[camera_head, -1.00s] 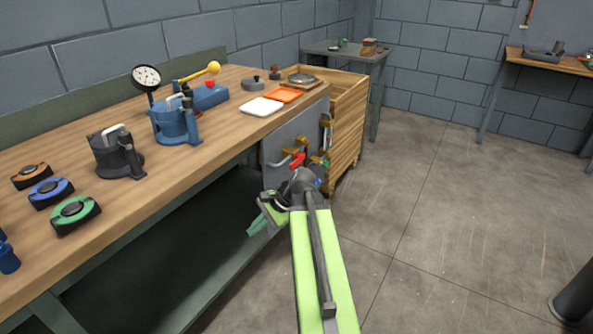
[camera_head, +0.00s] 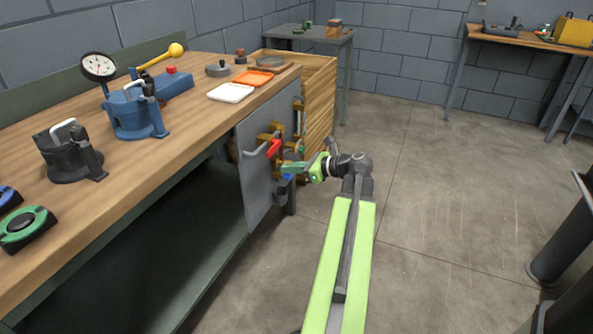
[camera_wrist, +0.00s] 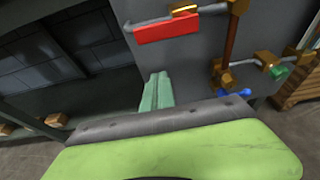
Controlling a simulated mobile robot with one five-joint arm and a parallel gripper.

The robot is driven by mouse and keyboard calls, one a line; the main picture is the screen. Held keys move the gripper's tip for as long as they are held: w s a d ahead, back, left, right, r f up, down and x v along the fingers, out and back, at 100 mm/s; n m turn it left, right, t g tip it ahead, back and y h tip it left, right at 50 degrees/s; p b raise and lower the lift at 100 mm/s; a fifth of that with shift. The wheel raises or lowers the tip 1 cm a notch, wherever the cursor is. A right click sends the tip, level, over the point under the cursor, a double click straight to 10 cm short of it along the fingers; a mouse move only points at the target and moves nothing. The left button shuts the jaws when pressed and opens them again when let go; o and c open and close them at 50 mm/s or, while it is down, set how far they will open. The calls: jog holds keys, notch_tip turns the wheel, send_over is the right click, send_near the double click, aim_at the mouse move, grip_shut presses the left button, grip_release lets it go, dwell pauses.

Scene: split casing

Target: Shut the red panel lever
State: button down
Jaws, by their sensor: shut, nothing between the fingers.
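The red panel lever (camera_head: 273,148) is on the grey panel (camera_head: 256,190) at the bench's end. In the wrist view, its red handle (camera_wrist: 167,29) lies nearly crosswise near the top of the picture, beside brass pipe fittings. My gripper (camera_head: 286,167) is shut and empty, with its pale green fingers close in front of the panel, just below and right of the red handle. In the wrist view, the fingertips (camera_wrist: 157,78) point toward the panel below the red handle, with a visible gap between them.
A blue handle (camera_wrist: 236,92) and a green handle (camera_wrist: 278,72) sit on the pipework to the right. A wooden cabinet (camera_head: 318,100) stands behind the panel. The workbench (camera_head: 170,130) carries several devices.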

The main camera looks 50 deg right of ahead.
jog(key=w+r+p, duration=0.1)
jog(key=w+p, duration=0.1)
jog(key=w+a+r+p, duration=0.1)
jog(key=w, duration=0.1)
jog(key=shift+r, duration=0.3)
